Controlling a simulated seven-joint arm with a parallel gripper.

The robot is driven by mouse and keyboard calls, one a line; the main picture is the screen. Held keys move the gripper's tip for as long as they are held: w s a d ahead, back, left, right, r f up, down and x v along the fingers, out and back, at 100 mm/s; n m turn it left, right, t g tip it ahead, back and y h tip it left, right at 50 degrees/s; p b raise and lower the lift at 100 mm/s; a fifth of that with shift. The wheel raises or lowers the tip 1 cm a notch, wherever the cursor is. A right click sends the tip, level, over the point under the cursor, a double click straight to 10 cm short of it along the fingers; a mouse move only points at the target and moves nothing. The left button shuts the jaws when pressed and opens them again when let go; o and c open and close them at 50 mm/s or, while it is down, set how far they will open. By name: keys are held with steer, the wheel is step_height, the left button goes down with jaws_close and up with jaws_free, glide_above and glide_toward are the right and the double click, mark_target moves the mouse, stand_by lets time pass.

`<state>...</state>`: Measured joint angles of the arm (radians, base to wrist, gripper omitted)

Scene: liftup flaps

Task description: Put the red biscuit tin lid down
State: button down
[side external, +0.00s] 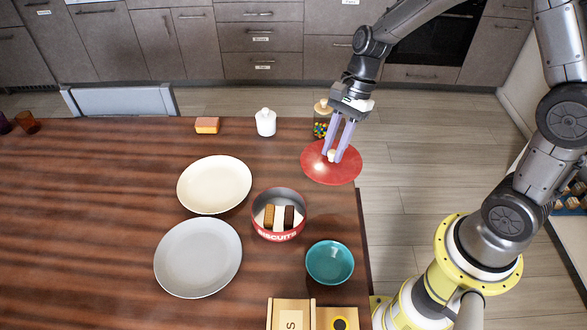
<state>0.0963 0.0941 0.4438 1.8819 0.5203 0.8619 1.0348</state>
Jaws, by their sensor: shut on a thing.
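The red biscuit tin lid (318,172) is a round red disc with a pale knob (332,155) in its middle. It is at the right edge of the wooden table, in front of a jar of colourful sweets. My gripper (335,154) points down with its two purple fingers shut on the knob. I cannot tell whether the lid touches the table or hangs just above it. The red biscuit tin (279,236), marked BISCUITS, stands open to the lower left of the lid. A tan and a dark brown biscuit show inside it.
A teal bowl (330,262), a cream plate (214,184) and a grey plate (198,258) lie around the tin. A white lidded pot (266,122), a sweets jar (322,122) and a sponge (207,125) stand along the far edge. Wooden boxes (291,305) are in front. The table's left is mostly clear.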

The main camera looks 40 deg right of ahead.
steer(key=shift+w+d+f+m, duration=0.4)
steer(key=shift+w+d+f, duration=0.7)
steer(key=shift+d, duration=0.15)
steer(key=w+f, duration=0.3)
steer(key=w, duration=0.1)
steer(key=w+f, duration=0.2)
steer(key=w, duration=0.2)
steer(key=w+a+f, duration=0.1)
steer(key=w+f, duration=0.2)
steer(key=w, duration=0.1)
steer(key=shift+f, duration=0.35)
steer(key=shift+w+f, duration=0.15)
steer(key=shift+f, duration=1.65)
steer(key=shift+f, duration=0.1)
steer(key=c, duration=0.7)
jaws_free()
